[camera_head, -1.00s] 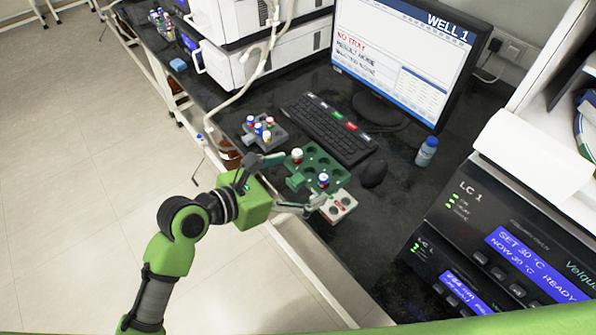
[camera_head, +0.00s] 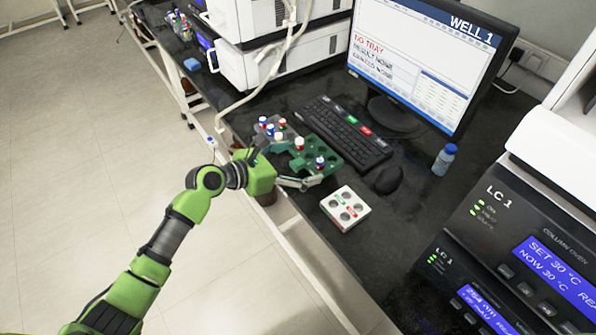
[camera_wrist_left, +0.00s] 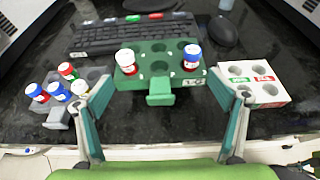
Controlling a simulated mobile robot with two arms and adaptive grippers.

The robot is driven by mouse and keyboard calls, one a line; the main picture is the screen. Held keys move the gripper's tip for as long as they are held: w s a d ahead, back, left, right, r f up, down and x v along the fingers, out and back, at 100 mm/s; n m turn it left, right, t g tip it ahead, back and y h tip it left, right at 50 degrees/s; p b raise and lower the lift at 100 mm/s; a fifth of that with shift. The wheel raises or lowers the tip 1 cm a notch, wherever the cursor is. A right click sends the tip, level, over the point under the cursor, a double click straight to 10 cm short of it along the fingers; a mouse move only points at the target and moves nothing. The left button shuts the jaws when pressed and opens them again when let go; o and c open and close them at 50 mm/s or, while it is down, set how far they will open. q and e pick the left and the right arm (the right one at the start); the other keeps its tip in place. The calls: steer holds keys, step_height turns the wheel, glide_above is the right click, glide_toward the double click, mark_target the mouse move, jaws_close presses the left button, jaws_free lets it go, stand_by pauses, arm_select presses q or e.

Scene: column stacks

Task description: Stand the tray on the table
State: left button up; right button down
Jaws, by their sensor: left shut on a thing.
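My right gripper is not in view.
A grey rack (camera_wrist_left: 52,117) of capped vials is close to the tray's left. A white block (camera_head: 345,208) with holes is to its right. The keyboard (camera_head: 345,135), mouse (camera_head: 388,180) and monitor (camera_head: 425,60) are behind. Bare table lies right of the white block.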

mark_target(298, 176)
arm_select(q)
steer(key=shift+w+f, duration=0.15)
steer(key=shift+w, duration=0.05)
steer(key=shift+w+a+f+b, duration=0.15)
steer(key=shift+f+b, duration=0.3)
steer(key=shift+f, duration=1.2)
steer(key=shift+f, duration=0.1)
steer(key=o, duration=1)
steer(key=p+v, duration=0.1)
steer(key=v, duration=1.1)
steer(key=shift+f, duration=0.1)
